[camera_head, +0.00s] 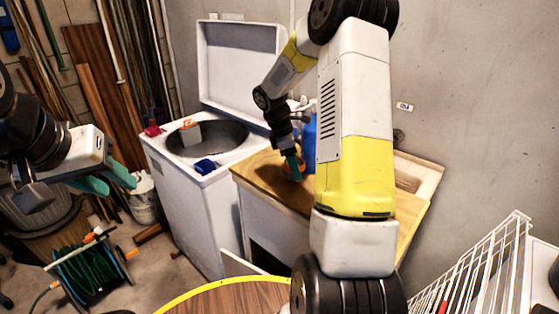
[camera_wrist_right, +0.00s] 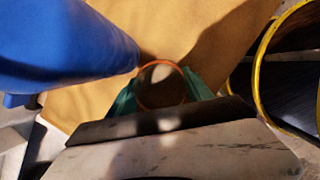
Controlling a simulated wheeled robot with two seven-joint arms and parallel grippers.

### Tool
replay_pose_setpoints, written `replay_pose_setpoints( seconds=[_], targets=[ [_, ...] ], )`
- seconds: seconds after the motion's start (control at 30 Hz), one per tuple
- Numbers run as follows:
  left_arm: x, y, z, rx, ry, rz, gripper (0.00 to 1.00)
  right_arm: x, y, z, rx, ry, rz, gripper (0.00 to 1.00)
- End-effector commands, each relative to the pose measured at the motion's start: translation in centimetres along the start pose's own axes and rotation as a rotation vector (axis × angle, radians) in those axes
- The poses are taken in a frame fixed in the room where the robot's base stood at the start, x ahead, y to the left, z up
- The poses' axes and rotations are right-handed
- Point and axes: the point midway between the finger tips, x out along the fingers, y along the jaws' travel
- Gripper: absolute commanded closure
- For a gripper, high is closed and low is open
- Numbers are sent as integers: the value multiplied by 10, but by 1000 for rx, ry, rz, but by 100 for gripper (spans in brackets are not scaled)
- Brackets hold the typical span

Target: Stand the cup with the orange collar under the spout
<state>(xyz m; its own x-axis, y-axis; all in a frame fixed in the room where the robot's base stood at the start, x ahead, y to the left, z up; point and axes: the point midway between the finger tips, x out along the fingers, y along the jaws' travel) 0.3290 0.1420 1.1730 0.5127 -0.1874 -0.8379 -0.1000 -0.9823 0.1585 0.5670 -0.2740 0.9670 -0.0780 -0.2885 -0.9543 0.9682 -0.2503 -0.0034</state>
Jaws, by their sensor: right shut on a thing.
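The cup with the orange collar (camera_wrist_right: 163,94) is between the teal fingers of my right gripper (camera_wrist_right: 165,98) in the right wrist view, seen from above with its round rim showing. In the head view a bit of its orange (camera_head: 286,169) shows by my right gripper (camera_head: 294,166), low over the wooden top. I cannot tell if the cup touches the top. A blue container (camera_head: 309,142) stands close behind, partly hidden by my arm. It also shows large in the right wrist view (camera_wrist_right: 65,45); its spout is not clear. My left gripper (camera_head: 106,181) is open and empty at the left.
The wooden top (camera_head: 262,170) lies beside a white washer (camera_head: 185,205) with its lid up. Blue (camera_head: 205,166) and red (camera_head: 152,131) things sit on the washer's rim. A yellow-rimmed round thing (camera_wrist_right: 262,75) is at right in the wrist view. A white wire rack (camera_head: 480,270) stands lower right.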

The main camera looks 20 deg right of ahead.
Motion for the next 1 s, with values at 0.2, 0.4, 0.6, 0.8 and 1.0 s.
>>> replay_pose_setpoints(
  seconds=[0.2, 0.4, 0.6, 0.8, 1.0],
  targets=[
    [0, 0, 0, 0, 0, 0, 64, 11, 0, -3, 2, 0, 2, 86],
    [0, 0, 0, 0, 0, 0, 64, 13, 0, -4, 1, 0, 1, 86],
    [0, 0, 0, 0, 0, 0, 64, 13, 0, -4, 2, 1, 2, 19],
    [0, 0, 0, 0, 0, 0, 64, 13, 0, -4, 2, 0, 2, 19],
    [0, 0, 0, 0, 0, 0, 64, 4, 1, -3, 3, 0, 4, 19]
  ],
)
